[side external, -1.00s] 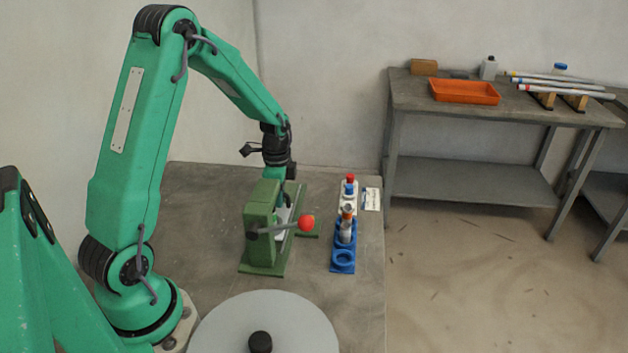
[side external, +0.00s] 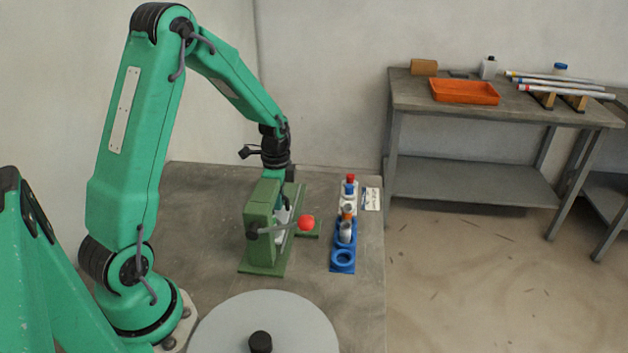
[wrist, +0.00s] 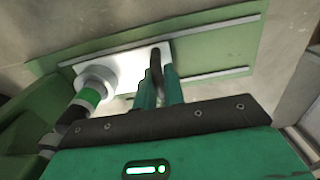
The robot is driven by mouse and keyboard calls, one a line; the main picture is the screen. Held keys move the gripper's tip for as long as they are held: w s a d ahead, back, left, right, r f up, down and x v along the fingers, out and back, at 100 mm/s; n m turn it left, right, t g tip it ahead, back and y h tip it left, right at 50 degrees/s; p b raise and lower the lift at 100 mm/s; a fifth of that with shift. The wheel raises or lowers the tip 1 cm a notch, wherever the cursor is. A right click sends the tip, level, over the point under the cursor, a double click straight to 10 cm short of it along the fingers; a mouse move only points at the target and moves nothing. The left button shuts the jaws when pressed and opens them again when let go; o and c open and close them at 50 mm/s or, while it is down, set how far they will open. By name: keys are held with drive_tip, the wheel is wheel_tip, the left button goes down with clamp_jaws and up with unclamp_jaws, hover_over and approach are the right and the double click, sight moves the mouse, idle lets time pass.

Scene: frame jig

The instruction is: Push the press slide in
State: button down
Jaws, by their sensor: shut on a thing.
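The green press (side external: 262,222) stands on the table, with a lever ending in a red ball (side external: 306,223). Its pale slide plate (side external: 281,216) is partly hidden behind the press body in the side view. In the wrist view the white slide (wrist: 125,62) lies between two metal rails, and a dark upright handle (wrist: 156,62) stands at its right end. My gripper (wrist: 160,75) is shut on that handle. The press ram (wrist: 93,88), a grey cylinder with a green band, is over the left part of the slide. In the side view my gripper (side external: 283,203) is behind the press.
A blue holder (side external: 343,258) and a white holder with red and blue-topped pieces (side external: 349,187) stand right of the press. A round grey disc (side external: 290,325) is at the front. A far bench holds an orange tray (side external: 465,92) and several rods.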

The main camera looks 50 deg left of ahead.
drive_tip(key=c, duration=1.5)
unclamp_jaws()
drive_tip(key=shift+r, duration=0.15)
drive_tip(key=shift+r, duration=3.35)
drive_tip(key=shift+w+d+r, duration=0.1)
drive_tip(key=shift+d+r, duration=0.2)
drive_tip(key=shift+r, duration=0.05)
drive_tip(key=s+d+r+n+t, duration=0.2)
drive_tip(key=s+d+r+n, duration=0.1)
drive_tip(key=s+d+r, duration=0.1)
drive_tip(key=s+d+r+n+t, duration=0.1)
drive_tip(key=s+d+r+n, duration=0.2)
drive_tip(key=s+d+r, duration=0.2)
drive_tip(key=s+d+r+n+t, duration=0.2)
drive_tip(key=s+d+r+n, duration=0.1)
drive_tip(key=s+d+r, duration=0.2)
drive_tip(key=shift+s+d+t, duration=0.15)
drive_tip(key=shift+s+d, duration=0.1)
drive_tip(key=shift+s, duration=0.25)
drive_tip(key=shift+s+d+t, duration=0.15)
drive_tip(key=shift+s+d, duration=0.05)
drive_tip(key=shift+s, duration=0.25)
